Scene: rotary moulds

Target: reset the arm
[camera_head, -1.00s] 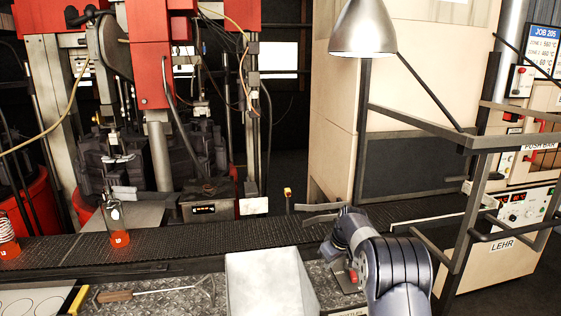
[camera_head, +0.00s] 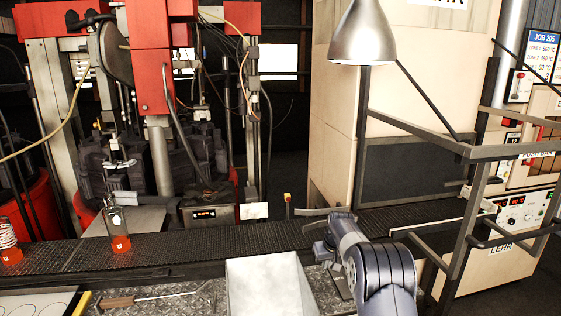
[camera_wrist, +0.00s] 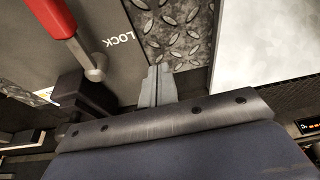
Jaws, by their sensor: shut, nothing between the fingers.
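My gripper (camera_wrist: 157,80) shows in the wrist view with its two pale fingers together and nothing between them. The fingers point at a grey plate marked LOCK (camera_wrist: 120,35) and a strip of diamond-pattern metal (camera_wrist: 180,30). In the head view my arm (camera_head: 378,268) reaches in from the lower right, over the worktop at the near side of the conveyor. The fingertips cannot be made out there.
A red-handled lever (camera_wrist: 55,20) is close to my gripper. A pale metal box (camera_head: 265,285) stands left of my arm. The conveyor (camera_head: 190,243) carries glass bottles with orange-glowing bases, one here (camera_head: 118,230). A railing (camera_head: 470,150) and a lamp (camera_head: 362,35) are at right.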

